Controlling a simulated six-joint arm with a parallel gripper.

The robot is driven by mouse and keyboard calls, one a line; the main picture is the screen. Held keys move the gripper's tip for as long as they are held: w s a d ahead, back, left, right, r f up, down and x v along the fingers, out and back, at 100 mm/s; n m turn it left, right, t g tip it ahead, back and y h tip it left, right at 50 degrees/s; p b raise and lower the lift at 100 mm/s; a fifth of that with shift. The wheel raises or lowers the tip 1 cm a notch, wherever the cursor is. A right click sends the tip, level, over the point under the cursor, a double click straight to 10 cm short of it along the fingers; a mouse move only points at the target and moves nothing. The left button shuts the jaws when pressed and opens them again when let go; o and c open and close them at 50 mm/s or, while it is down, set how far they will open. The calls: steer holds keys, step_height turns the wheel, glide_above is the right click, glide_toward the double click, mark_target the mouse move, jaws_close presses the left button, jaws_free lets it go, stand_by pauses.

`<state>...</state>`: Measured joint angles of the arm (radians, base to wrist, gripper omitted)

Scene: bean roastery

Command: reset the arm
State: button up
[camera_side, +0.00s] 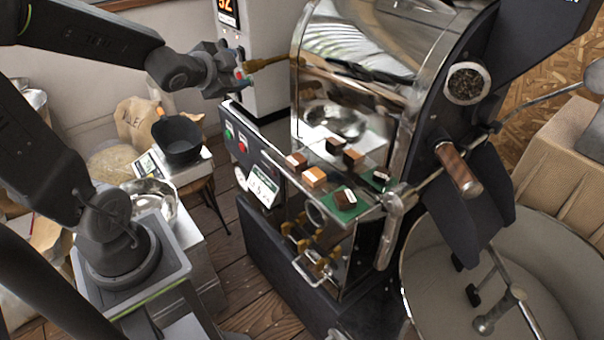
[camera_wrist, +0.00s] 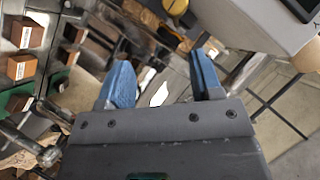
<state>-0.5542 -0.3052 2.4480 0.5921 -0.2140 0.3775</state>
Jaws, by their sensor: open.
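My gripper (camera_side: 241,77) is in the upper left-middle of the side view, raised in front of the roaster's upper left side. A brass-coloured handle (camera_side: 268,62) shows right beside its tips; I cannot tell whether they touch. In the wrist view my gripper (camera_wrist: 160,80) has its two blue fingers apart, with nothing held between them. Background and a small white patch show through the gap.
The roaster (camera_side: 375,95) stands to the right, with several wooden blocks (camera_side: 315,177) on its glass-like shelf. A round cooling tray (camera_side: 425,290) is at lower right. A black bowl (camera_side: 178,138) sits on a scale left of the roaster. Wooden floor (camera_side: 215,235) lies between.

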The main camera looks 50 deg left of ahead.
steer(key=s+d+n+g+h, duration=0.2)
steer(key=s+d, duration=0.4)
steer(key=d, duration=0.3)
steer(key=s+d+n+g+h, duration=0.3)
steer(key=s+d+g, duration=0.1)
steer(key=s+d, duration=0.3)
steer(key=d, duration=0.2)
steer(key=shift+s+d+f+n+g+h, duration=0.15)
steer(key=shift+d+n+g+h, duration=0.15)
steer(key=shift+g, duration=0.1)
